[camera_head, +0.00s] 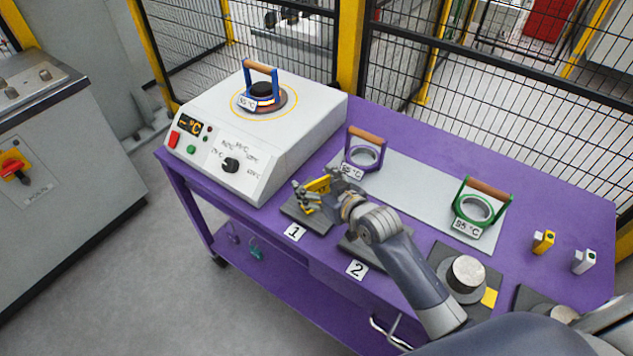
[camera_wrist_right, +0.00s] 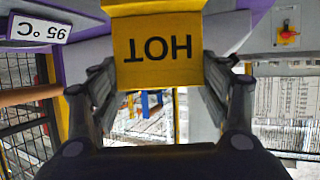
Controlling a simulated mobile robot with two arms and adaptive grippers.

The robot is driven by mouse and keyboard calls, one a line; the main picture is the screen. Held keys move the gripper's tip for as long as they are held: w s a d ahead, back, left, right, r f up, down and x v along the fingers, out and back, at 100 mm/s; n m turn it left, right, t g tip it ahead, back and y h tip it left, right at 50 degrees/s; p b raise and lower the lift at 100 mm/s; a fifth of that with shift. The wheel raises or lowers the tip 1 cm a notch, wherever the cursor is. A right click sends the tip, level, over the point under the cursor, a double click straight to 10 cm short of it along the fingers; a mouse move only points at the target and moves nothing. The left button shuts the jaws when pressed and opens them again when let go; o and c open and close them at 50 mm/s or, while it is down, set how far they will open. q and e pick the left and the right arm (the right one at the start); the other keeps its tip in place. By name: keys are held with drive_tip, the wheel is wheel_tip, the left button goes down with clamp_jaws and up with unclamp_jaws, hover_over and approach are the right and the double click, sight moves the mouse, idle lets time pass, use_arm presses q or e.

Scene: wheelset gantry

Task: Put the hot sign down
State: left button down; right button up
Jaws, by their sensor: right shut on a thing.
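The yellow hot sign (camera_head: 318,185) is in my right gripper (camera_head: 325,192), at the pad marked 1 (camera_head: 318,226) near the front of the purple table (camera_head: 575,205). I cannot tell whether the sign touches the pad. In the right wrist view the sign (camera_wrist_right: 157,45) shows the word HOT upside down, and the fingers of the right gripper (camera_wrist_right: 157,85) are on both sides of it. Part of the sign is hidden by the fingers in the head view. My left gripper is not in view.
A white heater (camera_head: 215,135) with a blue-handled ring (camera_head: 262,85) stands left. Purple (camera_head: 365,158) and green (camera_head: 478,207) rings stand on a grey plate behind. A metal cylinder (camera_head: 466,272), a yellow block (camera_head: 543,241) and a white block (camera_head: 583,261) are right. Pad 2 (camera_head: 360,249) is partly hidden.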

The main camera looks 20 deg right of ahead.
drive_tip(key=shift+f, duration=0.2)
drive_tip(key=o, duration=1.1)
drive_tip(key=shift+c, duration=0.2)
drive_tip(key=shift+r, duration=0.1)
drive_tip(key=shift+s+r, duration=0.15)
drive_tip(key=v, duration=1.1)
drive_tip(key=shift+s+r+b, duration=0.2)
drive_tip(key=shift+s+b, duration=0.1)
drive_tip(key=shift+b, duration=0.1)
drive_tip(key=shift+f, duration=0.1)
